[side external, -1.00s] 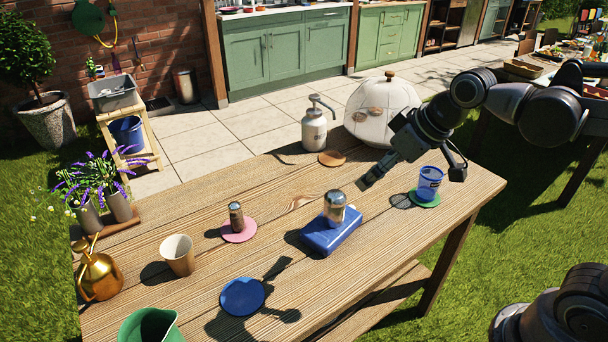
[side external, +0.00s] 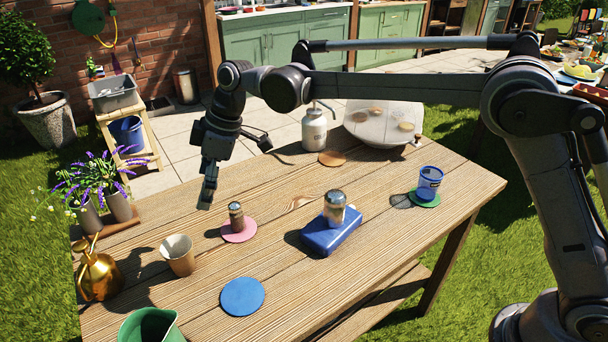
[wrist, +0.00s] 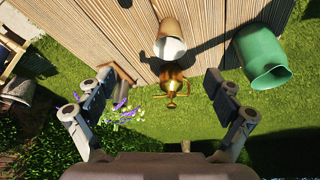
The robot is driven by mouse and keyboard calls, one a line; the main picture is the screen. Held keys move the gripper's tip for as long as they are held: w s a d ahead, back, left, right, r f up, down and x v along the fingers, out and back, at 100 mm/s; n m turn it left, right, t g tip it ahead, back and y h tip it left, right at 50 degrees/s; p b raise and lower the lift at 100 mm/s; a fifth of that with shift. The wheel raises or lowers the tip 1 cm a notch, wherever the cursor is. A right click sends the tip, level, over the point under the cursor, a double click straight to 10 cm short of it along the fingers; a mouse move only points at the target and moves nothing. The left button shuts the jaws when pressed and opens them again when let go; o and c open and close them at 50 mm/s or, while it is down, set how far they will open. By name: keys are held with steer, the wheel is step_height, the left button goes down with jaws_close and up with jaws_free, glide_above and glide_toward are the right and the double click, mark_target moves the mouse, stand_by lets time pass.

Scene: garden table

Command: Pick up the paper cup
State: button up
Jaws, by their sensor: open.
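The paper cup (side external: 178,256) is tan with a pale inside and stands upright on the wooden table at the left in the side view. In the wrist view the cup (wrist: 171,38) is near the top, ahead of and between the fingers. My gripper (side external: 207,196) is above the table, up and to the right of the cup, apart from it. In the wrist view my gripper (wrist: 157,105) has its fingers spread wide with nothing between them.
A brass watering can (side external: 99,276) stands left of the cup, and a green pitcher (side external: 150,328) in front. A pink coaster (side external: 239,232) with a shaker (side external: 236,215) is to the right. A blue coaster (side external: 242,297) lies at the front. Potted lavender (side external: 119,207) stands behind.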

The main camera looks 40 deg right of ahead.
steer(key=a+f+n+g, duration=0.1)
steer(key=a+f+n, duration=0.1)
steer(key=a+f, duration=0.3)
glide_toward(176, 247)
steer(key=s+a+f, duration=0.1)
steer(key=s+a, duration=0.1)
steer(key=shift+s+x, duration=0.1)
steer(key=shift+x, duration=1.25)
steer(key=shift+s+x, duration=0.15)
steer(key=shift+x, duration=1.25)
steer(key=shift+d+f, duration=0.1)
steer(key=shift+d, duration=0.1)
steer(key=c, duration=0.9)
